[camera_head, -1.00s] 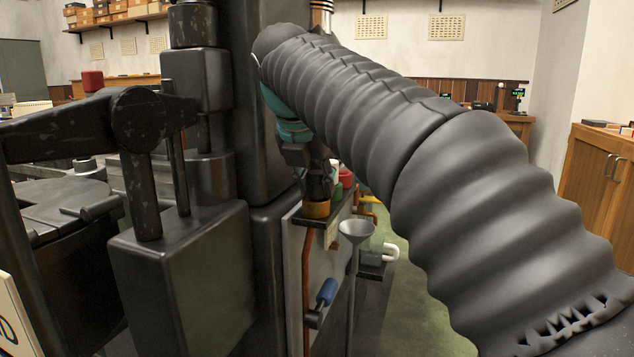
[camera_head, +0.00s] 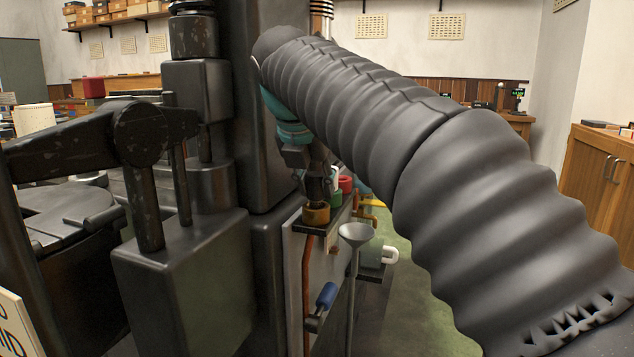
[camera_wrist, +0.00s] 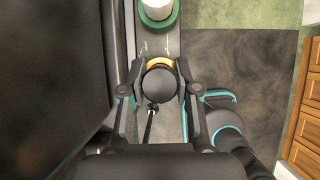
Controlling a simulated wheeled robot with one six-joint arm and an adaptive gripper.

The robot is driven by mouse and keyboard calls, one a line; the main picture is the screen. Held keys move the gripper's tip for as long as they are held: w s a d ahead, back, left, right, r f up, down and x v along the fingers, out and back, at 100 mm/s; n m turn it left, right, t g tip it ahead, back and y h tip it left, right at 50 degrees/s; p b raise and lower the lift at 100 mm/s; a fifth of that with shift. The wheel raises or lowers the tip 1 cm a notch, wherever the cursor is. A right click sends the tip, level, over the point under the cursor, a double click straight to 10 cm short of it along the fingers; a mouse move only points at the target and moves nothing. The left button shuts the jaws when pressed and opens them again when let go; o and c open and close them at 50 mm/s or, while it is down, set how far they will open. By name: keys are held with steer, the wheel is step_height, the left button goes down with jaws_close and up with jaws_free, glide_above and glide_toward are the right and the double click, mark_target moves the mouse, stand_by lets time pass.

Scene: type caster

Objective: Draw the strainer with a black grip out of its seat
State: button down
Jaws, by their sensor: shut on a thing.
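The strainer shows in the wrist view only as its round black grip (camera_wrist: 158,86), seen from above between the fingers. My gripper (camera_wrist: 159,90) is shut on this grip, one finger on each side. An orange ring seat (camera_wrist: 159,63) shows just behind the grip. In the head view my gripper (camera_head: 318,190) points down right above the orange seat (camera_head: 316,214). The strainer's lower part is hidden, so I cannot tell how far it sits in the seat.
A green ring (camera_head: 336,200) holding a white piece and a red ring (camera_head: 346,184) stand behind the orange seat on the same shelf. A grey funnel (camera_head: 355,234) stands close on the right. The dark machine body (camera_head: 190,290) fills the left side.

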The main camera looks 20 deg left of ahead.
steer(key=shift+r, duration=0.15)
steer(key=shift+r+p, duration=1.1)
steer(key=shift+p, duration=0.05)
steer(key=shift+r, duration=1.15)
